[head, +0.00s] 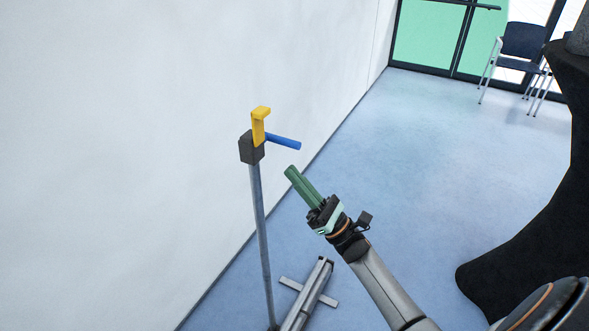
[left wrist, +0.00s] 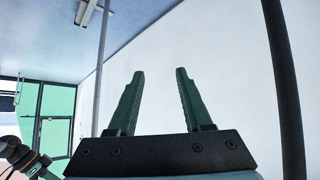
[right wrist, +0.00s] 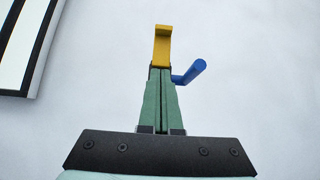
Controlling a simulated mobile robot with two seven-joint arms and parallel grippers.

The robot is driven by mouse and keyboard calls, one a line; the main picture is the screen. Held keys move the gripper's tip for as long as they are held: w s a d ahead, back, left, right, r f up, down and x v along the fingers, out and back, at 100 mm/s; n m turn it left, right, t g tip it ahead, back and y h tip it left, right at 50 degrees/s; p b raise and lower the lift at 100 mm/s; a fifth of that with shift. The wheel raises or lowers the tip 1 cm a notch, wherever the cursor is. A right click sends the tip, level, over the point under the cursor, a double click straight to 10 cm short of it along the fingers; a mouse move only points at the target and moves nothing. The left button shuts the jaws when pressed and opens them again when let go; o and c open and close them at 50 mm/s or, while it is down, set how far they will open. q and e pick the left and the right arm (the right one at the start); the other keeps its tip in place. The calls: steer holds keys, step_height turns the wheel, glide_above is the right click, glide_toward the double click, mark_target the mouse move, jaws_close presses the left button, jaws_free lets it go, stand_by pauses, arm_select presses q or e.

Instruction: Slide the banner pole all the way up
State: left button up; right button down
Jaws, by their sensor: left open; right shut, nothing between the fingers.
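The banner pole (head: 261,225) is a thin grey upright near the white wall. At its top are a dark block (head: 250,148), a yellow hook-shaped piece (head: 259,125) and a blue handle (head: 284,141) sticking out to the right. My right gripper (head: 291,172) is shut and empty, just below the blue handle and apart from it. In the right wrist view, the yellow piece (right wrist: 162,47) and blue handle (right wrist: 190,72) show beyond the closed fingertips; the fingers hide the block's lower part. My left gripper (left wrist: 160,73) is open and empty in the left wrist view, outside the head view.
A metal foot stand (head: 309,297) is on the blue floor by the pole. A thin grey pole (left wrist: 101,70) and a dark pole (left wrist: 284,90) flank the left fingers. A chair (head: 522,48) is far off, and a dark draped shape (head: 535,190) is at right. Floor between is clear.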

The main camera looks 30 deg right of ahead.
steer(key=shift+y, duration=0.3)
steer(key=p+x, duration=0.2)
steer(key=x, duration=0.6)
step_height(320, 180, up, 3)
steer(key=shift+f+p, duration=0.25)
steer(key=shift+p, duration=0.45)
arm_select(q)
steer(key=a+r, duration=0.1)
steer(key=s+a+r, duration=0.1)
steer(key=shift+s+a+y, duration=0.15)
steer(key=shift+a+y, duration=0.2)
steer(key=shift+y, duration=0.05)
arm_select(e)
steer(key=shift+r, duration=0.55)
